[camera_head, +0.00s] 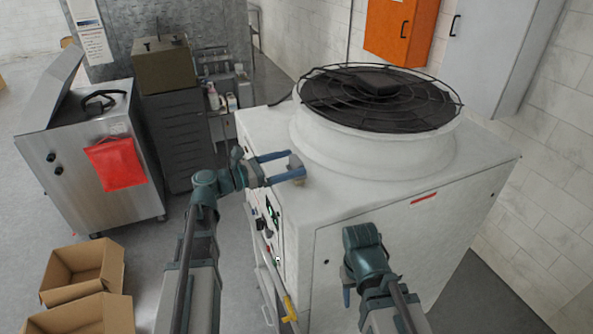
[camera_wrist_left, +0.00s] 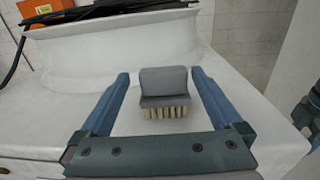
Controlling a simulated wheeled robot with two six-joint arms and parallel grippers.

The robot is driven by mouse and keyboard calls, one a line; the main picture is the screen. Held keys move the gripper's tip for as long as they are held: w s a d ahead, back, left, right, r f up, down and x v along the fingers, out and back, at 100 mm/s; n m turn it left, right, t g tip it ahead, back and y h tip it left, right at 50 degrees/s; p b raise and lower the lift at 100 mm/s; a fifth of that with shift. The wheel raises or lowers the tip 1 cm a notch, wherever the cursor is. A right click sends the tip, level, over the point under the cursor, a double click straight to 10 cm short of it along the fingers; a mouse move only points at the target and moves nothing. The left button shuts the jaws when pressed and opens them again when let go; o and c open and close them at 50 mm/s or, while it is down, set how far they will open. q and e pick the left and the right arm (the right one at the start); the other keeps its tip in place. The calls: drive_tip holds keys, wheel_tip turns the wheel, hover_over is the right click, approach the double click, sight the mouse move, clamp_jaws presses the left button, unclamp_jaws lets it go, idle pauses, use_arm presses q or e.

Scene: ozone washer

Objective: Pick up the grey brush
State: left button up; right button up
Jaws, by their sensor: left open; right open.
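The grey brush (camera_wrist_left: 165,88) sits on the white top of the ozone washer (camera_head: 345,215), close to the base of its round fan housing. Its pale bristles show at its lower edge in the left wrist view. In the head view the brush (camera_head: 296,166) is small and partly hidden by my left gripper (camera_head: 287,165). That gripper is open, with one blue finger on each side of the brush in the left wrist view (camera_wrist_left: 162,85). Gaps show between both fingers and the brush. My right gripper (camera_head: 347,285) is lower, in front of the washer's side panel; its fingers are mostly hidden.
The fan with its black wire guard (camera_head: 380,95) rises behind the brush. An orange box (camera_head: 402,30) hangs on the back wall. A steel cabinet with a red cloth (camera_head: 116,162) stands left, and cardboard boxes (camera_head: 85,275) lie on the floor at lower left.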

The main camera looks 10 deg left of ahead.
sight(300, 160)
use_arm(q)
drive_tip(key=shift+x, duration=2.65)
drive_tip(key=shift+s+d, duration=0.15)
drive_tip(key=c, duration=1.3)
drive_tip(key=shift+r, duration=0.2)
